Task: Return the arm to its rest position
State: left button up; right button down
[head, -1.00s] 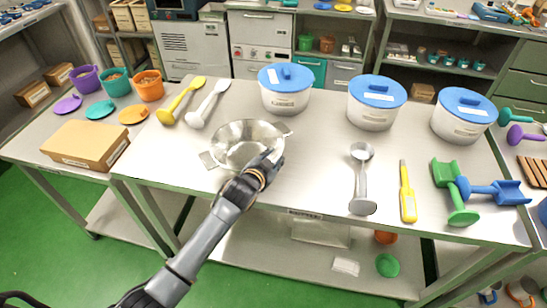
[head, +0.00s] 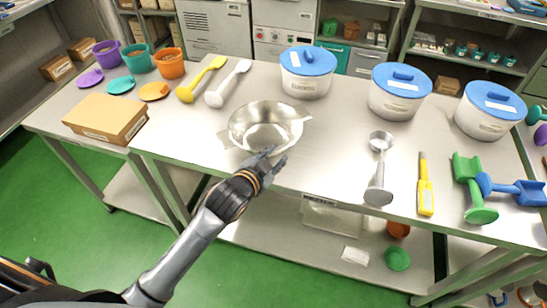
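My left arm comes in from the lower left of the head view. Its gripper (head: 266,163) is just in front of the metal kettle (head: 238,128), at the table's front edge. The gripper appears empty. Its dark fingers are seen from behind, and I cannot tell how far apart they are. The kettle is a shallow steel bowl with side tabs, and it stands upright on the steel table (head: 330,160). My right gripper is not in view.
Three white tubs with blue lids (head: 307,72) line the back. A metal scoop (head: 380,165), a yellow tool (head: 425,190), and green and blue scoops (head: 470,195) lie right. A cardboard box (head: 105,118) and coloured pots (head: 140,58) are left. Green floor is free in front.

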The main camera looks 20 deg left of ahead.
pick_arm(q)
jog(key=shift+s+r, duration=0.1)
jog(key=shift+s, duration=0.2)
jog(key=s+a+f+n+g+y, duration=0.1)
jog(key=s+a+f+n+g, duration=0.15)
jog(key=s, duration=0.65)
jog(key=s+a+f+n+g+y, duration=0.1)
jog(key=s+a+f+n+g, duration=0.2)
jog(key=s, duration=0.7)
jog(key=s+a+f+n+g+y, duration=0.1)
jog(key=s+a+f+g, duration=0.15)
jog(key=s+g, duration=0.45)
notch_tip(320, 180, down, 26)
jog(key=s+d+r+t, duration=0.1)
jog(key=s+t, duration=0.1)
jog(key=s, duration=0.1)
jog(key=s+a+f+g, duration=0.2)
jog(key=s+a+f, duration=0.1)
jog(key=s+f, duration=1.4)
jog(key=shift+f+m, duration=0.35)
jog(key=shift+f, duration=0.2)
